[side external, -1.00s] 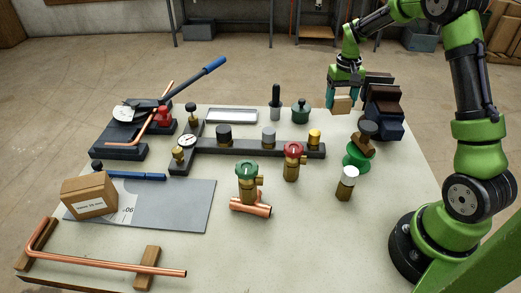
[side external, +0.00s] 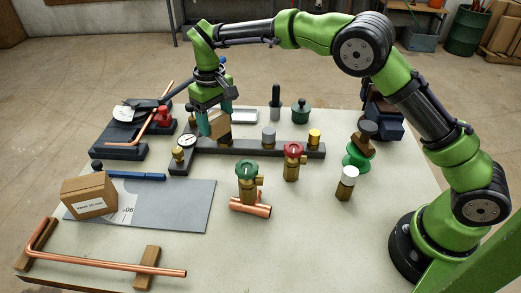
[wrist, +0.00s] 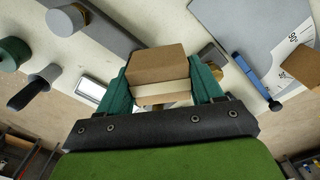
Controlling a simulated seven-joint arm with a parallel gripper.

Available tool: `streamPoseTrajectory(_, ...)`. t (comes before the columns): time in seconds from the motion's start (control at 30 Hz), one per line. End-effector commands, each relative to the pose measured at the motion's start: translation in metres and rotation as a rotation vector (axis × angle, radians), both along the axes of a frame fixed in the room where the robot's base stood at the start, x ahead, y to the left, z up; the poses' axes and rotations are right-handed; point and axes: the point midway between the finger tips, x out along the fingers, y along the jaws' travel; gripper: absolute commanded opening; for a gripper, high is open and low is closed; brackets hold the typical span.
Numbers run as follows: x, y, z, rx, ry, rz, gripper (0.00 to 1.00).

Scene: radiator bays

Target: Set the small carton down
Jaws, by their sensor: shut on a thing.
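The small brown carton (side external: 222,127) is held in the air over the dark manifold bar (side external: 250,146), near its left end. It also shows in the wrist view (wrist: 156,64), between the two teal fingers. My gripper (side external: 215,124) points down and is shut on the carton; the fingers hide part of it in the side view. The gripper also fills the lower middle of the wrist view (wrist: 160,88). The exact gap between carton and bar is hard to tell.
A larger labelled carton (side external: 88,196) sits on the grey sheet (side external: 185,205) at left. A pressure gauge (side external: 187,141) stands by the bar's left end. A green-handled valve (side external: 247,180) and a red-handled one (side external: 292,162) stand at the middle.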

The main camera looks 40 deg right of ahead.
Motion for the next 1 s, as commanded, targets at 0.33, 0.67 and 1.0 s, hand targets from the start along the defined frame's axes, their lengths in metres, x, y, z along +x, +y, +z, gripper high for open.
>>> streamPoseTrajectory(0.33,-0.044,0.146,-0.001,0.004,-0.001,0.243,0.34)
streamPoseTrajectory(0.67,-0.057,0.171,-0.032,0.004,0.003,0.286,0.34)
streamPoseTrajectory(1.0,-0.057,0.171,-0.075,0.005,0.003,0.284,0.34)
